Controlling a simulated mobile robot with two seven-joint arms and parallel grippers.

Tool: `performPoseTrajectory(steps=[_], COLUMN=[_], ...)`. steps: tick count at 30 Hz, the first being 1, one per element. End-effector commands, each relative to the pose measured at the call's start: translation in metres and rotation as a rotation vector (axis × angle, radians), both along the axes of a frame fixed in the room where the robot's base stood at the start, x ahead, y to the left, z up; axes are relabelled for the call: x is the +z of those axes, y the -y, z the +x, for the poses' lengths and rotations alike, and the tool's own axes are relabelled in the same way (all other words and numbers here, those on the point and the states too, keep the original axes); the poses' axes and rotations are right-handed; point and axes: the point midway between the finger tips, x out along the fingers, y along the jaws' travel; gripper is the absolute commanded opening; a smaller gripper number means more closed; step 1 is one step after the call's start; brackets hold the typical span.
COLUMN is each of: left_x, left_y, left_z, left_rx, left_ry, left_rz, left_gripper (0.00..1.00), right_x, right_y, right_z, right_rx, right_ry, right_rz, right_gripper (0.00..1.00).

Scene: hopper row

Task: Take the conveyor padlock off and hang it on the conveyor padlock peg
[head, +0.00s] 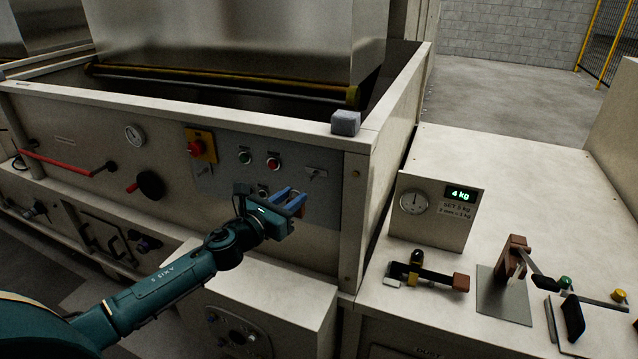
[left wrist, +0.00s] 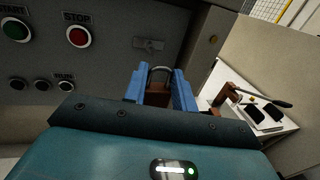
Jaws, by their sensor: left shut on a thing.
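My left gripper (head: 292,200) is in front of the grey control panel (head: 300,210) on the hopper's front, its blue fingers pointing at the panel. In the left wrist view, the fingers (left wrist: 160,88) are shut on a padlock (left wrist: 158,87) with a brown body and a grey shackle, shackle upward. A small plate with a lever (head: 316,172) is on the panel, above the fingers; it also shows in the left wrist view (left wrist: 148,44). In that view the shackle appears below the plate, apart from it. A small brass-coloured stud (head: 355,173) is on the corner post; I cannot tell whether it is the peg. My right gripper is out of view.
A red knob on a yellow plate (head: 196,147) and green (head: 245,157) and red (head: 273,164) buttons are left of the plate. A scale box (head: 436,213) and a brown-tipped clamp (head: 460,283) stand on the right bench. A white box (head: 290,280) is below my gripper.

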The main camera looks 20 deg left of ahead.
Motion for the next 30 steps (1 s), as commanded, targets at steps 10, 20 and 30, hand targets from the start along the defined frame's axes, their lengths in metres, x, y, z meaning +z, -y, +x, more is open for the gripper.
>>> performPoseTrajectory(steps=[10,20,30], left_x=[0.001,0.001,0.001], left_y=[-0.002,-0.003,-0.003], left_z=[0.001,0.006,0.039], left_rx=[0.001,0.000,-0.013], left_ry=[0.000,0.002,0.001], left_rz=[0.001,0.000,-0.004], left_gripper=[0.03,0.03,0.03], right_x=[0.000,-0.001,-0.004], right_y=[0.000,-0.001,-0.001], right_z=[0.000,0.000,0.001], right_rx=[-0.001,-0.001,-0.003], right_ry=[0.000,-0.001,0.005], right_rz=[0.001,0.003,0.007], right_gripper=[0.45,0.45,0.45])
